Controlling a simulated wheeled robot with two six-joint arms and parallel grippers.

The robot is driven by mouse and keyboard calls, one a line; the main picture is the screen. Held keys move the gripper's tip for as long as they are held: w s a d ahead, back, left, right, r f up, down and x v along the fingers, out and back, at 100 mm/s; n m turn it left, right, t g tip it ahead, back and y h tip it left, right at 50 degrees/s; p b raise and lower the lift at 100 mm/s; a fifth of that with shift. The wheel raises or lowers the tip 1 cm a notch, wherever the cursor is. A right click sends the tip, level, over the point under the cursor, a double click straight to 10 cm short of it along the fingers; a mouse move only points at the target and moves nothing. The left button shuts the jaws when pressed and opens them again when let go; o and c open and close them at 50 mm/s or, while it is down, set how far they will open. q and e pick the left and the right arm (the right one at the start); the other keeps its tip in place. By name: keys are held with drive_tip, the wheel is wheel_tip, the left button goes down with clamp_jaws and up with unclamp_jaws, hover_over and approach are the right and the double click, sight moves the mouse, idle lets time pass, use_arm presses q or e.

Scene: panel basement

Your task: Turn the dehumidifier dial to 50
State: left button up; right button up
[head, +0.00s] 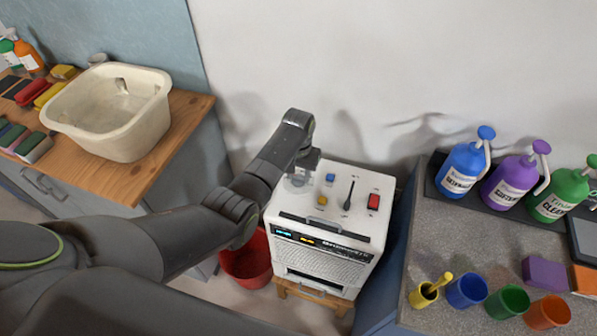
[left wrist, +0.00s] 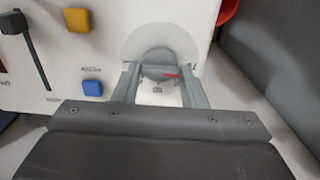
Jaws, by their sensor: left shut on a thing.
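The dehumidifier (head: 322,222) is a white box with controls on its top and a grille and small lit displays on its front. Its dial (left wrist: 158,71) is a grey round knob with a red mark, set on a pale disc (left wrist: 160,40). In the left wrist view the red mark points right; the scale print is too small to read. My left gripper (left wrist: 161,88) has a finger on each side of the dial and is shut on it. In the head view my left gripper (head: 300,172) comes down over the top's back left corner and partly hides the dial. My right gripper is not in view.
Beside the dial are a blue button (head: 330,177), a yellow button (head: 322,200), a black slider (head: 349,196) and a red switch (head: 374,201). A red bucket (head: 246,262) stands left of the box. A counter with spray bottles (head: 461,170) is close on the right.

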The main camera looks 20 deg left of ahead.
use_arm(q)
drive_tip(key=m+p, duration=0.2)
drive_tip(key=m, duration=0.1)
drive_tip(key=shift+r+m, duration=0.15)
drive_tip(key=shift+m, duration=0.25)
drive_tip(key=m+p, duration=0.2)
drive_tip(key=m, duration=0.2)
drive_tip(key=m+p, duration=0.1)
drive_tip(key=m, duration=0.4)
drive_tip(key=shift+w+m, duration=0.1)
drive_tip(key=shift+m, duration=0.3)
drive_tip(key=shift+m+p, duration=0.45)
drive_tip(key=shift+m, duration=1.65)
drive_tip(key=o, duration=1)
